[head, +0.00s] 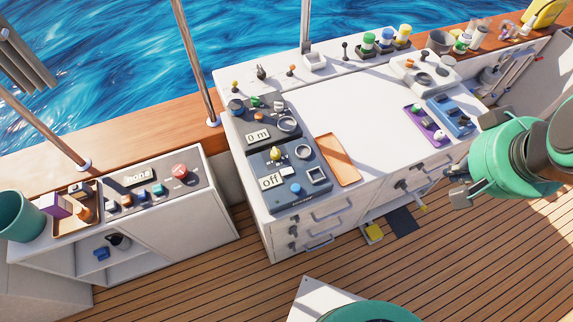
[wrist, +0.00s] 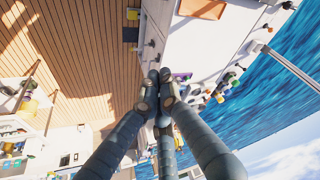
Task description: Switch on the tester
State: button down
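A dark box with a display reading "off" (head: 271,181) sits at the left end of the white counter. It looks like the tester, but its small label is too small to read. It carries a yellow knob (head: 276,153), a blue button (head: 295,188) and a square-framed part (head: 317,175). My gripper (head: 456,188) is at the right, by the counter's front, well away from this box. In the wrist view my gripper's fingers (wrist: 158,80) come together at their tips, with nothing seen between them.
Behind the box is another panel reading "0 m" (head: 258,136). An orange tray (head: 338,160) lies to its right. A separate left console (head: 140,188) reads "none" and has a red button (head: 180,171). The counter's middle is clear.

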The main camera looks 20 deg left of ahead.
jog(key=w+a+f+n+g+p, duration=0.1)
jog(key=w+a+f+n+g, duration=0.1)
jog(key=w+a, duration=0.5)
jog(key=n+g+p, duration=0.3)
jog(key=n+g, duration=0.1)
jog(key=n, duration=0.2)
send_over(285, 171)
jog(key=w+d, duration=0.2)
notch_tip(285, 171, down, 18)
jog(key=shift+s+f+y, duration=0.1)
jog(key=shift+f+y, duration=0.05)
jog(key=shift+y, duration=0.15)
jog(key=f, duration=0.4)
jog(key=s+a+f+b, duration=0.1)
jog(key=f, duration=0.4)
jog(key=f+b, duration=0.1)
jog(key=f, duration=0.3)
jog(key=shift+s+a+f, duration=0.25)
jog(key=shift+s+f, duration=0.05)
jog(key=shift+f, duration=0.1)
